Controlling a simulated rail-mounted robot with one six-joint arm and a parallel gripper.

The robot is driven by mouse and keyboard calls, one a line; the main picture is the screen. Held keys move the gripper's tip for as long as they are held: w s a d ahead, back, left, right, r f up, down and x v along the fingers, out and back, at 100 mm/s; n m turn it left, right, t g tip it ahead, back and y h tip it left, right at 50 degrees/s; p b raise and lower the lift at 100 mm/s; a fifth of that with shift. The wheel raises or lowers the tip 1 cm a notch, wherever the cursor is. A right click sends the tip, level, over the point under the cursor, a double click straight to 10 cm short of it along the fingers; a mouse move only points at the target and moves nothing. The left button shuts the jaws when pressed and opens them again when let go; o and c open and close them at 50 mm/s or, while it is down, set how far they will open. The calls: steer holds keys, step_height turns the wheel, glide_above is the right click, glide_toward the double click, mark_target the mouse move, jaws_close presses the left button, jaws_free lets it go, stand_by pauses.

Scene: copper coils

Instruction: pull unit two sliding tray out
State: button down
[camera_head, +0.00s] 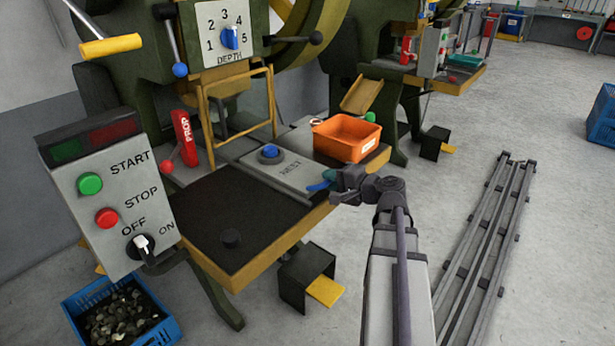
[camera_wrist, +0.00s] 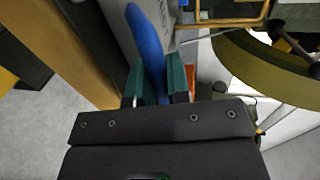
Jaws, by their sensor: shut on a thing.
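The sliding tray (camera_head: 250,164) is a grey plate with a round blue piece (camera_head: 269,151) on it, set in the near press bed. Its blue handle (camera_head: 317,187) points toward my arm at the bed's right front edge. In the wrist view the blue handle (camera_wrist: 147,42) stands between the green fingers. My gripper (camera_head: 331,178) is shut on this handle; it also shows in the wrist view (camera_wrist: 157,80). The handle's lower end is hidden by my gripper. I cannot read a unit number on the press.
An orange bin (camera_head: 346,138) stands just behind the gripper on the bed. A control box (camera_head: 105,195) with buttons is at left. A blue crate of scrap (camera_head: 120,312) and a pedal (camera_head: 306,277) are on the floor. Rails (camera_head: 487,245) run along clear floor at right.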

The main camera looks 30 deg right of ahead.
steer(key=shift+v, duration=0.95)
steer(key=shift+f, duration=0.2)
steer(key=c, duration=1.1)
jaws_free()
steer(key=p+v, duration=0.2)
steer(key=v, duration=0.9)
steer(key=shift+f, duration=0.1)
